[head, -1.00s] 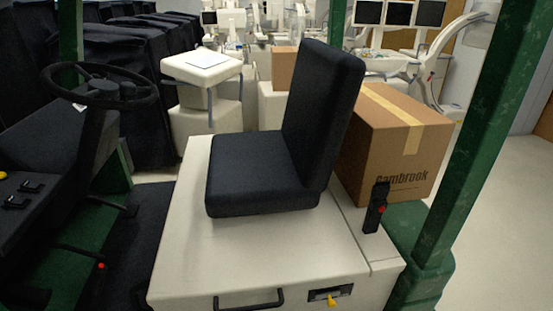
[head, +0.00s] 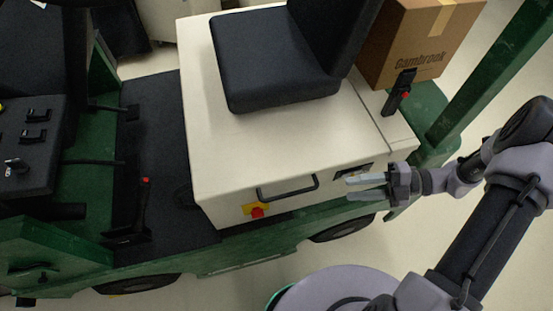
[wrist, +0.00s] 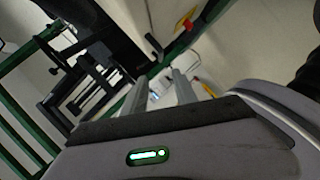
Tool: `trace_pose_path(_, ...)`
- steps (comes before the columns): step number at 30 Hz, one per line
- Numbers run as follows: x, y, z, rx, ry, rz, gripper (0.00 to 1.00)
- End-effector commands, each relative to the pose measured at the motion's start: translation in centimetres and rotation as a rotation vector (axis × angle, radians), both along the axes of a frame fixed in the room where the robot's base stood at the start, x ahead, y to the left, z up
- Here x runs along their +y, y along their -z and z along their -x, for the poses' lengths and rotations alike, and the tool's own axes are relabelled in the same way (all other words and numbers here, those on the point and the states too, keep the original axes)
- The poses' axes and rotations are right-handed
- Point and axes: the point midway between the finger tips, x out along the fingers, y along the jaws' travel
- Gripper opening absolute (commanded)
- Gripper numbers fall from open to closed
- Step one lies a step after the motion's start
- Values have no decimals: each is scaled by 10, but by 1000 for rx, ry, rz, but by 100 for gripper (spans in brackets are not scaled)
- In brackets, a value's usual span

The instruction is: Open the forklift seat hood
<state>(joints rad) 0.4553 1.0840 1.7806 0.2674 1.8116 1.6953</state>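The seat hood (head: 225,150) is a cream box with a black seat (head: 265,60) on top; it looks closed. A black bar handle (head: 288,189) is on its front face. To the handle's right is a dark latch plate (head: 354,172), partly hidden behind my gripper; its yellow lever cannot be made out. My gripper (head: 352,188) is in front of the hood's right front side, fingers pointing left toward the handle. In the wrist view its two fingers (wrist: 160,90) stand apart with nothing seen held between them. I cannot tell whether it touches the hood.
A red knob on a yellow plate (head: 256,210) sits low on the hood front. A cardboard box (head: 412,45) and a black lever (head: 398,95) stand behind right. A green post (head: 495,70) rises at right.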

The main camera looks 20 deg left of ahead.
Motion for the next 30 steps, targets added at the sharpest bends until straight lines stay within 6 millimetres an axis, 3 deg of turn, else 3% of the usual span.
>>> trace_pose_path(5,13,13,4,91,41,-22,34)
trace_pose_path(15,100,34,25,87,33,-19,34)
trace_pose_path(21,141,43,35,86,33,-17,34)
trace_pose_path(30,166,47,40,84,36,-18,34)
